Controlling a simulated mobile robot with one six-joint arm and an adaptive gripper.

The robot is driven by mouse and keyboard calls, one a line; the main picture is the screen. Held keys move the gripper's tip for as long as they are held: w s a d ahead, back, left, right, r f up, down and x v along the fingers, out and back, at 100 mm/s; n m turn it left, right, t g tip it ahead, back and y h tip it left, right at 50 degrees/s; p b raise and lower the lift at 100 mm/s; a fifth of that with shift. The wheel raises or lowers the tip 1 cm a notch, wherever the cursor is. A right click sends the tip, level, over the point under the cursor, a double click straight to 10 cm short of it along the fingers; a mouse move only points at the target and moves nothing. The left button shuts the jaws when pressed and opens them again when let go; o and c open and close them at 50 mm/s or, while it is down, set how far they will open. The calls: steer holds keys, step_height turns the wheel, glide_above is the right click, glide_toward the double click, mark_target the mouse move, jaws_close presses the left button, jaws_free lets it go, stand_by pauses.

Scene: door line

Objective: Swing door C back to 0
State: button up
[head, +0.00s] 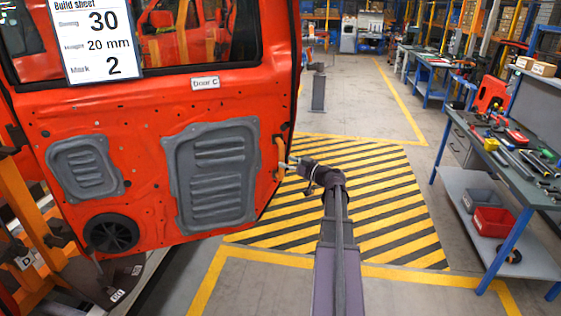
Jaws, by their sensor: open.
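Door C (140,112) is a large orange-red door panel on the left, with a "Door C" label (205,83), two grey cover plates and a round black speaker. It stands swung out from the orange body behind it. An orange-tan handle (280,157) sits at its right edge. My gripper (288,164) is open at the end of my arm, with its fingers at the handle. I cannot tell whether the fingers touch the handle or stand around it.
A build sheet (95,38) hangs on the door's window, reading 30, 20 mm and 2. Yellow-black striped floor (385,215) lies clear right of the door. A workbench (510,160) with tools and bins stands at the right. A grey post (318,90) stands behind.

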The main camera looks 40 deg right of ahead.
steer(key=shift+x, duration=1.45)
